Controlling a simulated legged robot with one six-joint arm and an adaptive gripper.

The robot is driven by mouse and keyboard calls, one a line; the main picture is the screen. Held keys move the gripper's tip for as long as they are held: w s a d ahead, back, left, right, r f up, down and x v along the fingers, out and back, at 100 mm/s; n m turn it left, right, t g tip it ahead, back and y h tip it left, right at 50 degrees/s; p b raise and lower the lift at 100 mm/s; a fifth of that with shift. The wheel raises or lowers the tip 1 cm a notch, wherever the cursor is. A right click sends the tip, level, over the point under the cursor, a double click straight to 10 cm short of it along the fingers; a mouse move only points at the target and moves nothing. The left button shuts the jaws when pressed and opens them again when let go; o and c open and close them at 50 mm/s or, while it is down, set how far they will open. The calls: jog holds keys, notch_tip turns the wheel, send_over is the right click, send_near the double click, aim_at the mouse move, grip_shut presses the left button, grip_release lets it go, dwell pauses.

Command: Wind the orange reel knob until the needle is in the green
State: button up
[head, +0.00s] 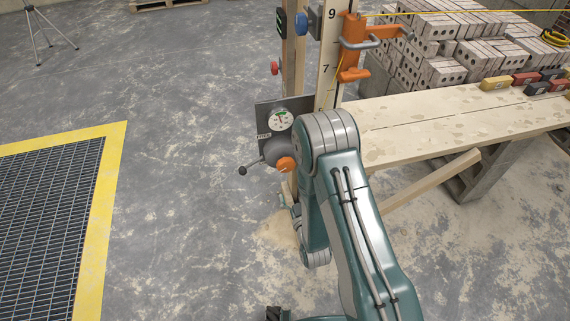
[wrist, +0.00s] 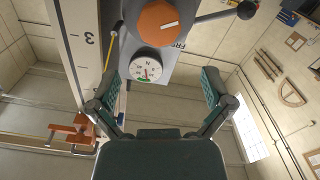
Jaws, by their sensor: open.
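The orange reel knob (head: 286,163) sits on a grey housing at the lower end of the post; in the wrist view the knob (wrist: 158,24) has a white mark line. The round white gauge (head: 281,121) is above the knob, and below it in the wrist view (wrist: 146,62). Its needle and a green patch show, but I cannot tell whether they meet. My gripper (wrist: 160,78) is open and empty, its two green-padded fingers spread either side of the gauge in the picture. The knob lies past the fingertips, not between them. My arm hides most of the gripper in the head view.
A lever with a black ball (head: 242,171) sticks out left of the knob. An orange clamp (head: 352,62) grips the numbered staff (head: 329,60). A plank bench (head: 450,125) and brick stacks (head: 450,40) stand right. Floor left is clear up to a yellow-edged grating (head: 118,150).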

aim_at(286, 167)
jog(key=shift+n, duration=0.5)
jog(key=x, duration=1)
jog(key=shift+w+a, duration=0.1)
jog(key=shift+w, duration=0.3)
jog(key=c, duration=0.9)
